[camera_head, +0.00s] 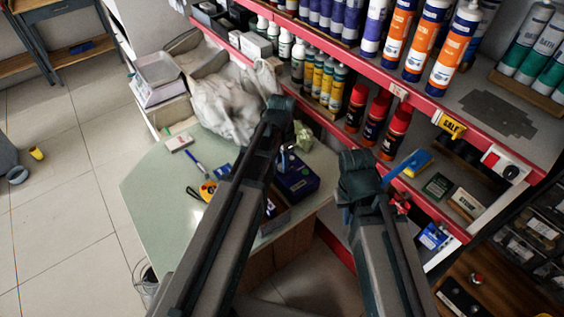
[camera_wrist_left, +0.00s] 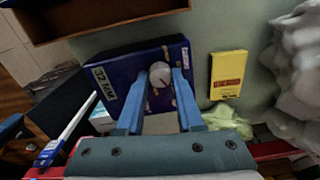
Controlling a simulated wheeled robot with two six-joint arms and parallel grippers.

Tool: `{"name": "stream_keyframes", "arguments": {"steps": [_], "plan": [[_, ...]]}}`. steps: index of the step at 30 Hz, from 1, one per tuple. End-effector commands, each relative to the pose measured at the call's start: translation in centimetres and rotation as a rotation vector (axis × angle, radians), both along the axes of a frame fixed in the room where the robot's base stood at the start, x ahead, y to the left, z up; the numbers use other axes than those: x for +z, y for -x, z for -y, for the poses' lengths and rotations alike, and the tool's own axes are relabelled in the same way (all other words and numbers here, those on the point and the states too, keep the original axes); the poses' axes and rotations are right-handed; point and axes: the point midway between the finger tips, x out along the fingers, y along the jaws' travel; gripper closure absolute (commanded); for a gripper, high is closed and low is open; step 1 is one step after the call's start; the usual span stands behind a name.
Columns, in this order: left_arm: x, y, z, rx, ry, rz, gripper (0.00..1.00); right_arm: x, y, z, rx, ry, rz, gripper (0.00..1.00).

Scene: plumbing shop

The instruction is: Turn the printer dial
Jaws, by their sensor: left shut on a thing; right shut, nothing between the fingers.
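A dark blue box-shaped device (camera_wrist_left: 108,70), which I take for the printer, bears a "32 MM" marking in the left wrist view. It also shows in the head view (camera_head: 300,184) on the pale green counter. A round grey-white dial (camera_wrist_left: 160,74) with a red mark sits on it. My left gripper (camera_wrist_left: 160,80) has its two blue fingers on either side of the dial, shut on it. In the head view my left arm partly covers the device. My right gripper (camera_head: 362,180) is shut and empty, right of the counter; its fingertips are hard to make out.
The counter (camera_head: 150,190) also holds a yellow-and-black tape measure (camera_head: 207,191) and a blue pen (camera_head: 194,162). A crumpled whitish bag (camera_head: 225,103) lies behind. Red-edged shelves (camera_head: 445,110) with bottles rise close by on the right. A yellow packet (camera_wrist_left: 228,75) lies beside the device.

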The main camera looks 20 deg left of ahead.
Motion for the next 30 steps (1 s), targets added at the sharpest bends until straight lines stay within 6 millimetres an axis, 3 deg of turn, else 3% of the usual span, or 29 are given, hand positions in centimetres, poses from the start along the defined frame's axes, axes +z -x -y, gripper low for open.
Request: {"name": "stream_keyframes", "arguments": {"steps": [11, 12, 16, 30], "plan": [[-0.01, 0.04, 0.01, -0.003, 0.001, -0.001, 1.0, -0.01, 0.0, 0.0, 0.0, 0.0, 0.0, 1.0], [-0.01, 0.02, 0.01, -0.003, 0.001, -0.001, 0.59, -0.01, 0.0, 0.0, 0.0, 0.0, 0.0, 1.0], [-0.01, 0.02, 0.01, -0.003, 0.0, 0.0, 0.35, -0.01, 0.0, 0.0, 0.0, 0.0, 0.0, 1.0], [0.57, 0.0, 0.0, -0.002, 0.0, 0.0, 0.34, 0.56, 0.0, 0.0, 0.0, 0.0, 0.0, 1.0]]}}
